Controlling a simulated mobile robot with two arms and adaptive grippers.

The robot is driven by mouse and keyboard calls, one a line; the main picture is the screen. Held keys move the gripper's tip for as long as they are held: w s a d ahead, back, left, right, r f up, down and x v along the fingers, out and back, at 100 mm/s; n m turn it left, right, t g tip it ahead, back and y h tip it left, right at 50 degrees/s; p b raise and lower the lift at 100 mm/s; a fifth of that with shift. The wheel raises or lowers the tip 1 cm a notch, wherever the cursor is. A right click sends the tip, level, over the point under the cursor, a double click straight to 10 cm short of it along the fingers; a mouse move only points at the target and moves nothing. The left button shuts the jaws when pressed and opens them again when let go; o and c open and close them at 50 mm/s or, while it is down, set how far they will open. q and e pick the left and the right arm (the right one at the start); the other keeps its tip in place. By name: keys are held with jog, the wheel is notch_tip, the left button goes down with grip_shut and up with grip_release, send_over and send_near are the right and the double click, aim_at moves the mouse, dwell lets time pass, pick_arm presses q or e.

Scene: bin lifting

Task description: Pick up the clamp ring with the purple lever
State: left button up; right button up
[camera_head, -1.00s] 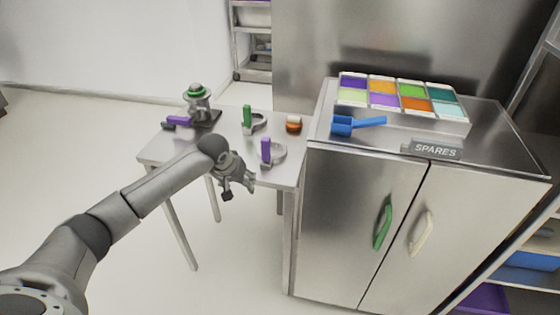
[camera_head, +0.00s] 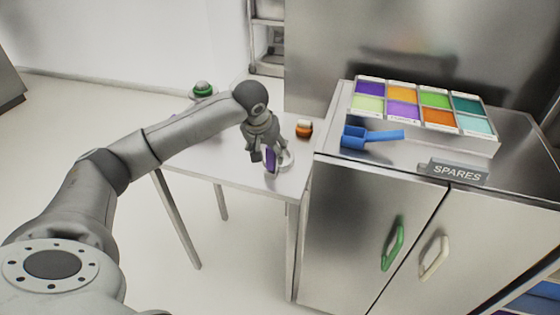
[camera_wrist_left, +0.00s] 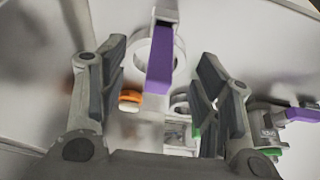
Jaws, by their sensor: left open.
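The clamp ring with the purple lever stands on the small table (camera_head: 232,178) near its front right; its purple lever (camera_head: 271,160) and part of its pale ring (camera_head: 287,161) show in the head view. In the left wrist view the purple lever (camera_wrist_left: 160,68) lies between the finger pads, with the grey ring (camera_wrist_left: 139,52) around and behind it. My left gripper (camera_head: 263,157) is open at the lever, one finger on each side, with gaps visible in the wrist view (camera_wrist_left: 161,70). It partly hides the ring in the head view. My right gripper is in neither view.
An orange and white item (camera_head: 304,128) stands behind the ring. A green-topped device (camera_head: 202,90) is at the far left, mostly behind my arm. The steel cabinet (camera_head: 340,215) with a blue scoop (camera_head: 370,137) and colored bins (camera_head: 425,104) stands close on the right.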

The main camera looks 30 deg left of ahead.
aim_at(271, 164)
pick_arm(q)
jog(key=shift+x, duration=1.1)
jog(key=shift+f, duration=0.35)
jog(key=x, duration=0.2)
jog(key=p+x, duration=0.1)
jog(key=x, duration=0.1)
jog(key=shift+s+f, duration=0.15)
jog(key=shift+s, duration=0.05)
jog(key=shift+w+a+f, duration=0.1)
jog(key=shift+w+f, duration=0.15)
jog(key=shift+f, duration=0.3)
jog(key=c, duration=0.6)
grip_shut()
jog(key=shift+r, duration=0.1)
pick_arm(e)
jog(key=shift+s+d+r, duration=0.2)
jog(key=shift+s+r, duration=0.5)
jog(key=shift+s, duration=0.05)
